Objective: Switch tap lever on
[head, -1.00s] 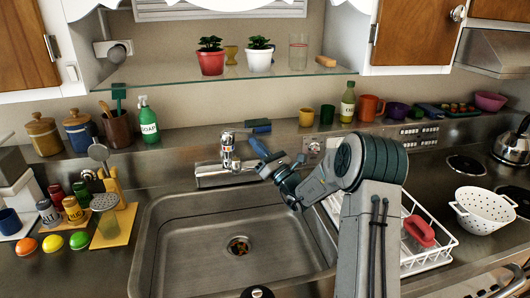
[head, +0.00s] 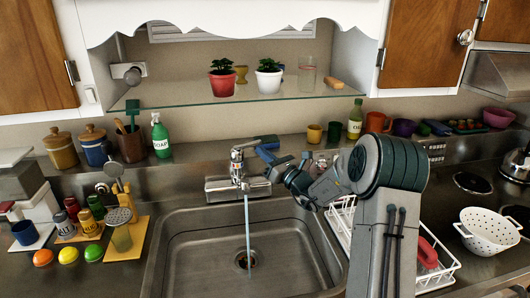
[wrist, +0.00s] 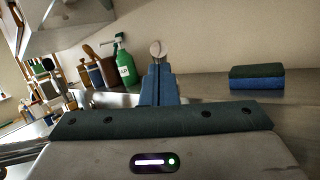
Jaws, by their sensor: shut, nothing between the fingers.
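The chrome tap (head: 237,180) stands at the back of the sink, and a stream of water (head: 247,230) runs from it into the basin. Its lever (head: 243,144) sits on top and looks raised. My gripper (head: 263,153) is just right of the lever, with its blue fingers pointing towards it. In the wrist view the fingers (wrist: 159,84) are pressed together and empty. A rounded metal end of the tap (wrist: 157,49) shows just beyond the fingertips; I cannot tell whether they touch it.
The steel sink (head: 165,262) lies below. A sponge (head: 266,141) lies behind my gripper, and a green soap bottle (head: 160,136) stands to the left. A white dish rack (head: 341,222) is on the right. A glass shelf (head: 200,101) with potted plants hangs above.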

